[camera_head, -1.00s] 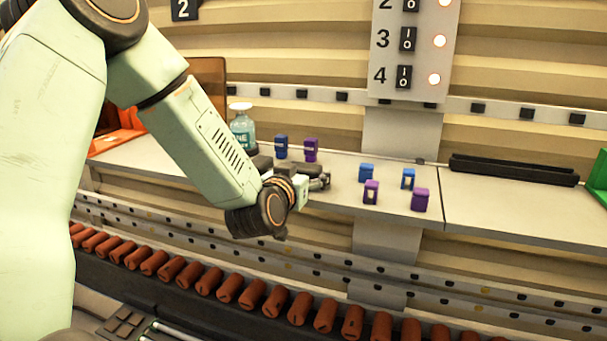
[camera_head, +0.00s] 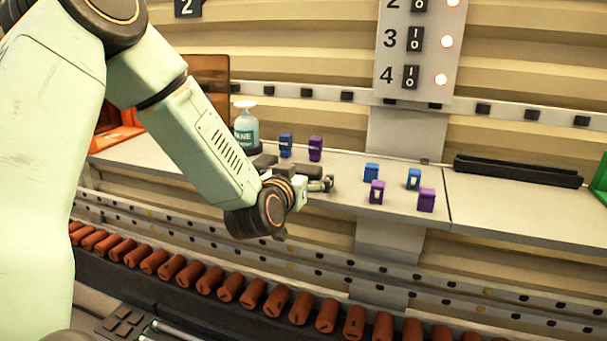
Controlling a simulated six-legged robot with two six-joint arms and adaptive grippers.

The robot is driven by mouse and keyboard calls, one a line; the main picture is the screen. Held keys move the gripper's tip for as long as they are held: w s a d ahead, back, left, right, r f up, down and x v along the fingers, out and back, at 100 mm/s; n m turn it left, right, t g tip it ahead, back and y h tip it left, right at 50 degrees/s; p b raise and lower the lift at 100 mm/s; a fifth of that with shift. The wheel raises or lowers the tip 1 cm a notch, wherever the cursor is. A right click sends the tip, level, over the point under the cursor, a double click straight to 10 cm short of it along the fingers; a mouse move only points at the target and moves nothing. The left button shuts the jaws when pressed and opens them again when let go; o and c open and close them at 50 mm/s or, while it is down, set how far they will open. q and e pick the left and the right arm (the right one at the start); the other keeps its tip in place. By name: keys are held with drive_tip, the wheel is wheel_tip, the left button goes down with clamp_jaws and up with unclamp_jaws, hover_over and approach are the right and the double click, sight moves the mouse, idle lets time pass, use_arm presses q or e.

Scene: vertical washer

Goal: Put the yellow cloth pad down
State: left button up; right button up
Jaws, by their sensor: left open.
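No yellow cloth pad shows in the head view; if it is near my left gripper, the wrist or fingers hide it. My left gripper (camera_head: 300,178) is at the shelf (camera_head: 345,196), low over its surface near the front edge. Its dark fingers are spread open, and I see nothing held between them. My left arm comes in from the left and covers part of the shelf. My right gripper is not in view.
Blue and purple blocks stand on the shelf, such as a purple one (camera_head: 426,201) and a blue one (camera_head: 371,172). A black tray (camera_head: 516,171) lies at right. A row of red-brown rollers (camera_head: 255,294) runs below.

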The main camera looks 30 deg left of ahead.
sight(305, 167)
use_arm(q)
drive_tip(key=shift+w+f, duration=0.15)
drive_tip(key=shift+f, duration=0.05)
drive_tip(key=d+v, duration=0.1)
drive_tip(key=v, duration=0.7)
drive_tip(key=x, duration=0.7)
drive_tip(key=shift+w+a+r, duration=0.15)
drive_tip(key=shift+w+a, duration=0.1)
drive_tip(key=shift+w, duration=0.05)
drive_tip(key=shift+w+a+r, duration=0.1)
drive_tip(key=shift+a+r, duration=0.05)
drive_tip(key=shift+r, duration=1.75)
drive_tip(key=shift+f, duration=0.15)
